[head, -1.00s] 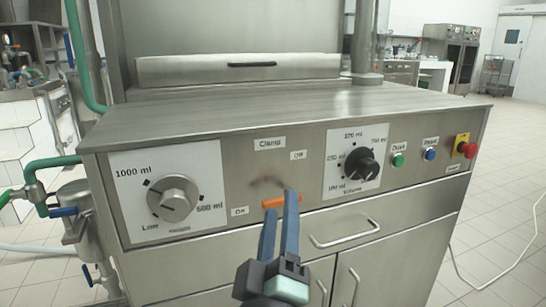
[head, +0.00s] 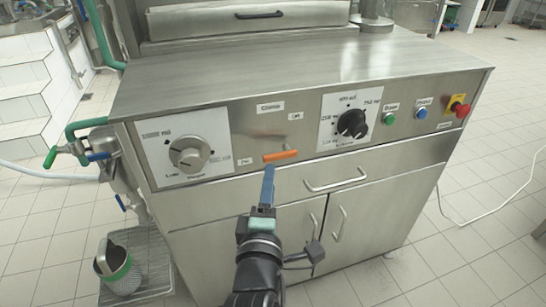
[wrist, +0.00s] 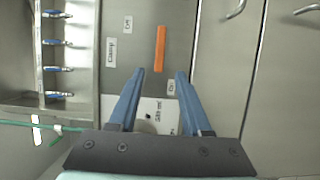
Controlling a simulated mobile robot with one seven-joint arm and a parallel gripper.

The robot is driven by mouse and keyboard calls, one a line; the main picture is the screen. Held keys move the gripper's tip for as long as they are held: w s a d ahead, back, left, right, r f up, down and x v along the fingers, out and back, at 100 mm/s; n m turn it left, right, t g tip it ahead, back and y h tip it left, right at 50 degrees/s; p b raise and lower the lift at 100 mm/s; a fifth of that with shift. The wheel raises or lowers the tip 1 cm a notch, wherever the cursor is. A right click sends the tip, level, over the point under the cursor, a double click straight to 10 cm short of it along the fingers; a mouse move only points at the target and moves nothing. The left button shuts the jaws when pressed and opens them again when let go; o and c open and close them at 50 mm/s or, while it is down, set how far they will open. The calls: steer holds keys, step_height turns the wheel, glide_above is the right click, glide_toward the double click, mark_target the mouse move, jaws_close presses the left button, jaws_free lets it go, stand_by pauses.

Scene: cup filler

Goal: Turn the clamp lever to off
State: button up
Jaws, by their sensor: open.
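The orange clamp lever (head: 280,155) lies nearly level on the steel front panel, its left end near the "On" label (head: 245,161). The "Off" label (head: 296,116) is above its right part. My gripper (head: 268,170) is just below the lever in the head view, where one finger mostly hides the other. In the wrist view, my gripper (wrist: 159,72) is open and empty. The lever (wrist: 160,48) shows there as an upright bar beyond the fingertips, lined up with the gap. Contact with it cannot be told.
A large volume dial (head: 189,154) is left of the lever and a black knob (head: 351,123) right of it. Green and blue buttons and a red emergency knob (head: 462,110) are further right. A drawer handle (head: 335,180) sticks out below right.

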mark_target(273, 159)
steer(key=w, duration=0.2)
steer(key=w+b, duration=0.1)
steer(key=w, duration=0.2)
steer(key=w+b, duration=0.1)
steer(key=w, duration=0.2)
steer(key=shift+w+d, duration=0.25)
steer(key=shift+d, duration=0.1)
jaws_close()
